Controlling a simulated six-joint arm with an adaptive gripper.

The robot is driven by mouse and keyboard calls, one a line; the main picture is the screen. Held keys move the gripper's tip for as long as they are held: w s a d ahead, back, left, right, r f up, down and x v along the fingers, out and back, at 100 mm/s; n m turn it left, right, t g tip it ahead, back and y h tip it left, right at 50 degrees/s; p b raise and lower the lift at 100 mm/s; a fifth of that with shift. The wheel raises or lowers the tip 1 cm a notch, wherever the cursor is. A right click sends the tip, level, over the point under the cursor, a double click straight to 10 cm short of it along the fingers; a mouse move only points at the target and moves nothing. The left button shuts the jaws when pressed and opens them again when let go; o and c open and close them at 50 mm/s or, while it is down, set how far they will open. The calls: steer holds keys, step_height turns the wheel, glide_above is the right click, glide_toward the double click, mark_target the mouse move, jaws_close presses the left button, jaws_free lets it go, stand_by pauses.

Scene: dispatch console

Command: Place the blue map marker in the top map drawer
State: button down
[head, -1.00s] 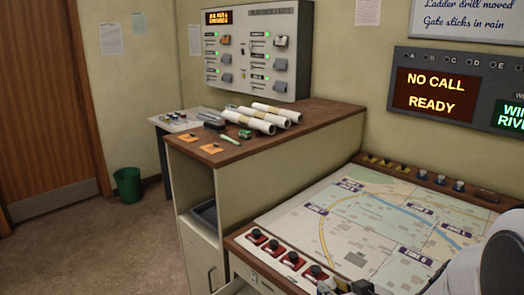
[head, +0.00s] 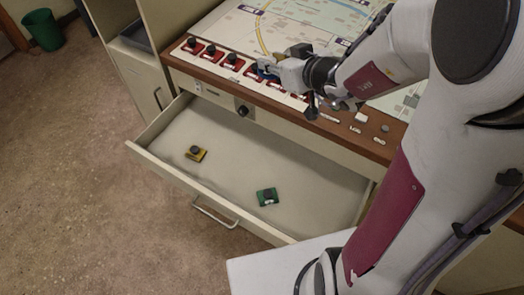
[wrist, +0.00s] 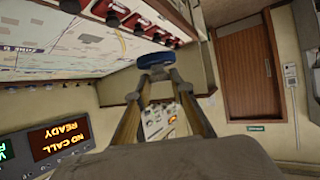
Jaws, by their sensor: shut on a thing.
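My gripper (head: 270,67) is shut on the blue map marker (head: 262,74), above the front edge of the map table in the head view. The marker also shows in the wrist view (wrist: 156,60) as a blue disc between the fingertips (wrist: 157,74). The map drawer (head: 289,174) under the table is pulled open, in front of and below my gripper. A yellow marker (head: 196,153) and a green marker (head: 266,196) lie apart on its floor.
Much of the drawer floor is bare. A white surface (head: 268,271) stands close in front of the drawer. A green bin (head: 43,29) is far left.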

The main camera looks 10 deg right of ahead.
step_height(320, 180, up, 13)
steer(key=w+a+m+h, duration=0.1)
steer(key=a+m+h, duration=0.5)
steer(key=a, duration=0.4)
steer(key=shift+w+m+h, duration=0.35)
steer(key=shift+m+h, duration=0.05)
steer(key=shift+h, duration=0.1)
steer(key=c, duration=2.9)
jaws_free()
steer(key=shift+m+g+h, duration=0.3)
steer(key=shift+m+h, duration=0.5)
steer(key=shift+h, duration=0.1)
steer(key=s+a, duration=0.2)
steer(key=s, duration=0.1)
steer(key=shift+s+a, duration=0.2)
steer(key=shift+s, duration=0.1)
steer(key=shift+o, duration=0.2)
step_height(320, 180, down, 41)
steer(key=s, duration=0.2)
steer(key=shift+a+m+h, duration=0.4)
steer(key=shift+a, duration=0.05)
steer(key=shift+f, duration=0.15)
